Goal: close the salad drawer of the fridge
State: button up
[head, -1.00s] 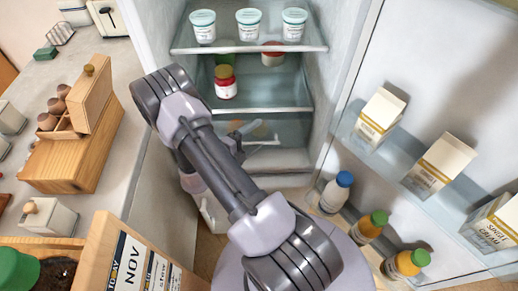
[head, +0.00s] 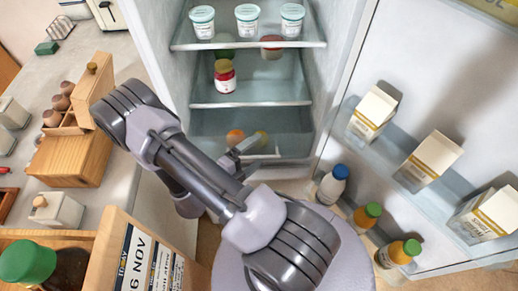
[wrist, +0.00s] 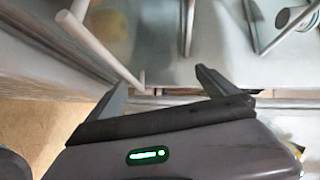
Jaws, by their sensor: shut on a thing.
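The salad drawer (head: 285,146) is the clear bin at the bottom of the fridge, under the lowest shelf. An orange fruit (head: 235,136) and a yellowish one (head: 261,138) show in it. My gripper (head: 246,153) is at the front of the drawer, left of its middle, and is shut on part of it. In the wrist view my two fingers (wrist: 160,82) stand apart at a pale edge, with pale rods near them. Exactly which part lies between the fingers is unclear. My arm hides the drawer's left front.
The fridge door (head: 400,60) stands open at the right, with cartons (head: 428,160) and several bottles (head: 333,184) on its shelves. Shelves above the drawer hold white pots (head: 247,20) and a red jar (head: 225,76). A counter (head: 50,140) with wooden boxes is at the left.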

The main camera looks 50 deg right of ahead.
jog(key=a, duration=0.3)
jog(key=shift+w+r, duration=0.3)
jog(key=shift+r, duration=0.05)
jog(key=c, duration=0.8)
jog(key=shift+o, duration=0.2)
jog(key=a, duration=0.3)
jog(key=shift+w+a+r, duration=0.1)
jog(key=shift+r, duration=0.05)
jog(key=shift+p, duration=0.3)
